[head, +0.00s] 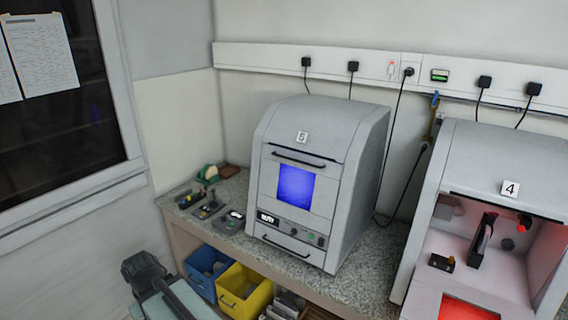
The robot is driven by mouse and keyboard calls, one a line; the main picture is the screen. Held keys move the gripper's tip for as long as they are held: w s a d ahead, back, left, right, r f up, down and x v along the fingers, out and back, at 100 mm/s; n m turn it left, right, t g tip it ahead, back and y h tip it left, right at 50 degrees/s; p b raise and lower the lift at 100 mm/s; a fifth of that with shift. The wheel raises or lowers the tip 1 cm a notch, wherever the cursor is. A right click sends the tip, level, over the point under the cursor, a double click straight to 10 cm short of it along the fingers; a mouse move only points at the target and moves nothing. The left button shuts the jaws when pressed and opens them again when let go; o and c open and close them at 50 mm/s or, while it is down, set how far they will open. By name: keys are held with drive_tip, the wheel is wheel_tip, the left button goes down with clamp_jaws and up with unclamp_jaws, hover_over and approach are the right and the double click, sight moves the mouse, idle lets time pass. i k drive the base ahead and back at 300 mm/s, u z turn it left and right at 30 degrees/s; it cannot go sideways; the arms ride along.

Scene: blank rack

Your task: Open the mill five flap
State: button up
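Mill five (340,140) is a light grey cabinet with a rounded top and a "5" label, standing on the speckled counter. Its flap (265,184) is shut and covers the front, with a dark bar handle (299,158) along the top and a window (296,184) glowing blue. A control strip with a display and a lower handle sit below the flap. A dark part of my arm, seemingly my gripper (145,270), shows at the lower left, apart from the mill. Its fingers cannot be made out.
Mill four (481,150) stands open at the right, lit red inside. Small tools (208,208) lie on the counter (350,283) left of mill five. A blue bin (200,284) and a yellow bin (256,300) sit below. A cable hangs between the mills.

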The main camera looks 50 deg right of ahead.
sight(285, 191)
drive_tip(key=u, duration=0.2)
drive_tip(key=i, duration=1)
